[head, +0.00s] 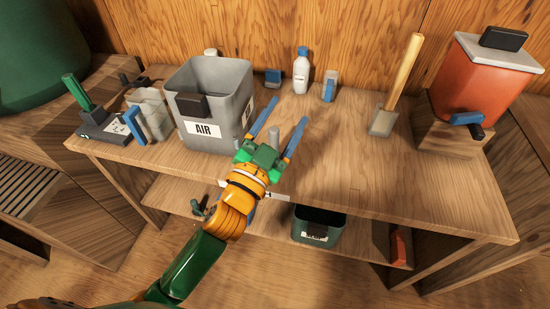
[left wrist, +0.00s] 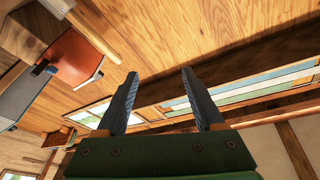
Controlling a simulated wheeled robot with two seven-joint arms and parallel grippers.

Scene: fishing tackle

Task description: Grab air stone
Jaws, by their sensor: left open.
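My left gripper (head: 289,110) is open and empty, reaching over the table just right of the grey bin (head: 199,131) labelled "AIR". In the left wrist view its two blue fingers (left wrist: 159,74) are spread with nothing between them. No other thing is clearly an air stone, and the inside of the bin is mostly hidden. My right gripper is not in view.
On the wooden table (head: 345,185) stand a white bottle (head: 301,75), a blue-and-white item (head: 329,87), an upright wooden handle in a grey block (head: 383,122) and an orange container (head: 480,80). A dark green bin (head: 318,226) is on the shelf below. The table's middle right is clear.

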